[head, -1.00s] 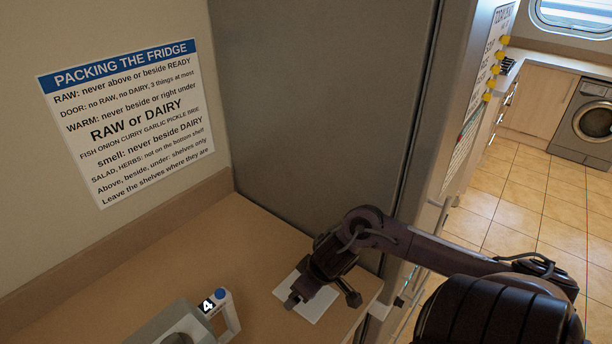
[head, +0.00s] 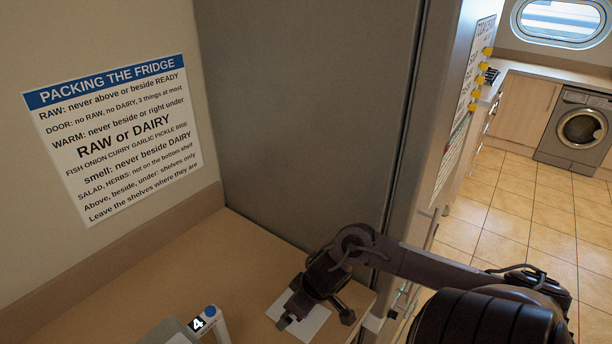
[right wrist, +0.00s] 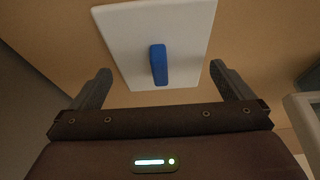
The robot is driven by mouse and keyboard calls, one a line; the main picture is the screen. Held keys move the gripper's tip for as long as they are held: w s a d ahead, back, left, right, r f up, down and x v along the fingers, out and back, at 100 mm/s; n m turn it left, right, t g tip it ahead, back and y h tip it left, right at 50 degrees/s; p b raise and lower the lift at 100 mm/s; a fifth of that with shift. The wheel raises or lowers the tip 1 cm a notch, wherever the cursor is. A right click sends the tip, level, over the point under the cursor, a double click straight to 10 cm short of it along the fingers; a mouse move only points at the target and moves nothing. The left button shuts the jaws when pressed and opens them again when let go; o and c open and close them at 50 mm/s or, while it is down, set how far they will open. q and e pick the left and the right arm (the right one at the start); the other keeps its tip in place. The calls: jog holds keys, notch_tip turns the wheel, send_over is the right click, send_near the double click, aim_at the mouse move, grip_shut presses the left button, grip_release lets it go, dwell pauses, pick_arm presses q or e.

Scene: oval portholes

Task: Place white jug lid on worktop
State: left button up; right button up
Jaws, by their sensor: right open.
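The white jug lid (right wrist: 120,40) is a flat white square plate with an upright blue grip (right wrist: 158,65). It lies on the worktop (head: 245,262), and its white surface also shows below my right gripper in the head view (head: 318,322). My right gripper (right wrist: 159,72) is open, with its fingers apart on either side of the blue grip and nothing clamped. In the head view my right gripper (head: 316,318) hangs over the lid near the worktop's right end and hides part of it. My left gripper is out of view.
A pale container with a handle, a number 4 label (head: 198,323) and a blue knob stands at the bottom edge, left of the lid. A tall grey panel (head: 300,110) rises behind the worktop. A wall sign (head: 115,135) hangs left. Worktop between container and panel is clear.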

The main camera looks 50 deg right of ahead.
jog(key=p+v, duration=0.1)
jog(key=v, duration=1)
jog(key=shift+p, duration=0.35)
jog(key=shift+s+r, duration=0.1)
